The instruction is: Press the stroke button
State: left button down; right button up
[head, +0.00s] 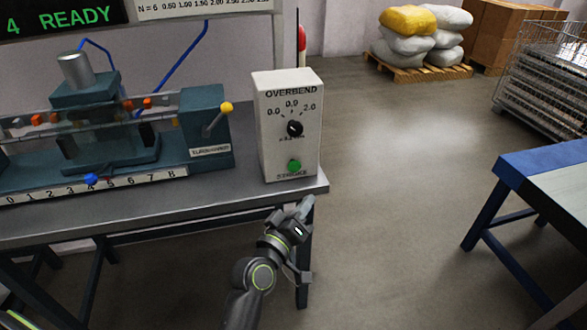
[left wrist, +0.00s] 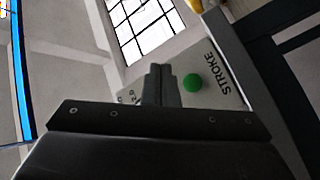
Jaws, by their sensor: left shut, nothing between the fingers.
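The green stroke button (head: 294,166) sits low on the front of a pale control box (head: 272,110) marked OVERBEND, under a black knob (head: 295,129). The box stands at the right end of the grey bench. My left gripper (head: 306,206) is below and a little right of the button, near the bench's front corner, and appears apart from the box. In the left wrist view the shut fingers (left wrist: 160,82) point toward the box face, with the green button (left wrist: 192,83) and the word STROKE to their right. My right gripper is not in view.
A blue bending machine (head: 105,125) with a numbered scale and a yellow-knobbed lever (head: 226,107) stands left of the box. The bench edge (head: 200,207) lies close to my gripper. A blue-edged table (head: 530,163) is at the right, with open floor between.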

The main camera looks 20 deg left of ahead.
aim_at(298, 166)
pick_arm(q)
jog(key=w+a+p, duration=0.1)
jog(key=w+a, duration=0.4)
jog(key=w, duration=0.2)
jog(key=shift+w, duration=0.15)
jog(key=shift+w, duration=0.15)
dwell(2.1)
jog(key=shift+w+a, duration=0.2)
jog(key=shift+w+a, duration=0.45)
jog(key=shift+w, duration=0.25)
dwell(1.1)
dwell(0.3)
jog(key=shift+s+d, duration=0.7)
jog(key=shift+s, duration=0.35)
